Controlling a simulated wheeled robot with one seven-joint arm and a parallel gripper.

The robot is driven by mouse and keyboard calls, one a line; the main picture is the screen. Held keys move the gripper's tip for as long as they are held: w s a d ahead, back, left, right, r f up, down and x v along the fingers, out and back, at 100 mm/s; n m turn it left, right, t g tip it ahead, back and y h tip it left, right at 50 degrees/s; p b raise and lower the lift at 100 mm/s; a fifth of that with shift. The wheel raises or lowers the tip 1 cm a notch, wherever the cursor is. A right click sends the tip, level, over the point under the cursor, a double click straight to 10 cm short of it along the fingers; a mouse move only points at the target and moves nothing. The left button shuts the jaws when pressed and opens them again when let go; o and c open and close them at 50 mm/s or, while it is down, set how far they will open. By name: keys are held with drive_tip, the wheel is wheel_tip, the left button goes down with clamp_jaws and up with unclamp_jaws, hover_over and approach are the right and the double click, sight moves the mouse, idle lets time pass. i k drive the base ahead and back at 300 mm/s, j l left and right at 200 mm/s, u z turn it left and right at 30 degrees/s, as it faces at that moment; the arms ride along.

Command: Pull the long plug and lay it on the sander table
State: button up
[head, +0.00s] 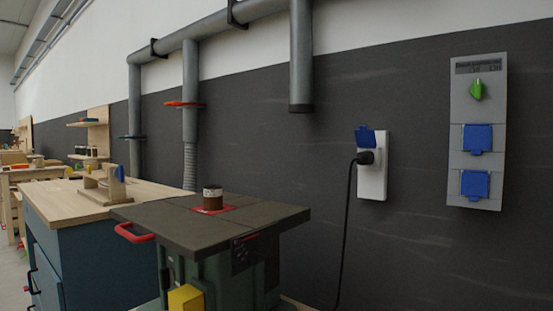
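A black plug (366,158) sits in a white wall socket box (373,182) on the dark grey wall. The blue flap (365,136) above it is raised. A black cable (346,225) hangs from the plug down past the bottom of the picture. The sander table (262,220) is a dark flat top on a green machine body, left of the socket. A brown drum with a pale top (212,197) stands up from a red insert in it. My gripper is not in view.
A grey panel (478,110) with a green knob and two blue-lidded sockets hangs at right. A wooden workbench with blue drawers (70,245) stands left of the sander. Grey ducts (300,60) run down the wall. The right part of the sander top is bare.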

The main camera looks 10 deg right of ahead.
sight(365, 157)
drive_tip(key=i+l+u, duration=0.15)
drive_tip(key=l+u, duration=0.3)
drive_tip(key=i+l+u, duration=0.1)
drive_tip(key=l+u, duration=0.8)
drive_tip(key=l, duration=0.15)
